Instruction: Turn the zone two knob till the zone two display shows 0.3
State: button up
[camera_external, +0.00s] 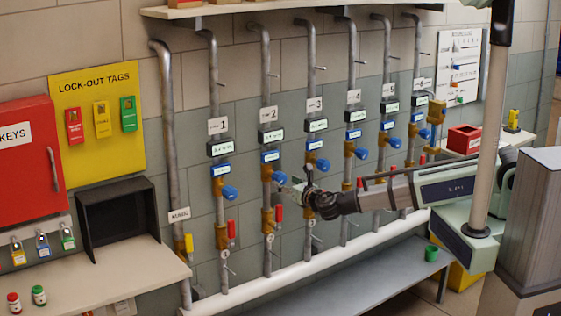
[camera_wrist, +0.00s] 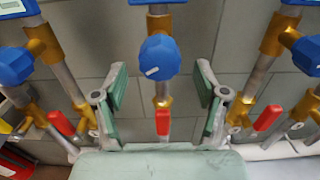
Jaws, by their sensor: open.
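The zone two knob (camera_external: 279,177) is blue and sits on a brass valve of the pipe labelled 2. The zone two display (camera_external: 270,134) is a small lit panel above it; its digits are too small to read. My gripper (camera_external: 292,189) is just to the right of this knob. In the wrist view, a blue knob (camera_wrist: 158,56), which appears to be zone two's, lies ahead between the lines of the fingers, with a white mark at its lower left. My gripper (camera_wrist: 160,86) is open, one finger each side, with no visible contact.
Neighbouring blue knobs stand at left (camera_wrist: 12,66) and right (camera_wrist: 307,56). A red lever (camera_wrist: 163,122) hangs below the middle knob. Vertical pipes line the wall above a white horizontal pipe (camera_external: 310,264). A grey bench (camera_external: 350,277) runs below.

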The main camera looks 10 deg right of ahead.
aim_at(283, 181)
jog(key=shift+p+x, duration=0.45)
jog(key=shift+x, duration=1.35)
jog(key=shift+c, duration=0.3)
jog(key=c, duration=1.1)
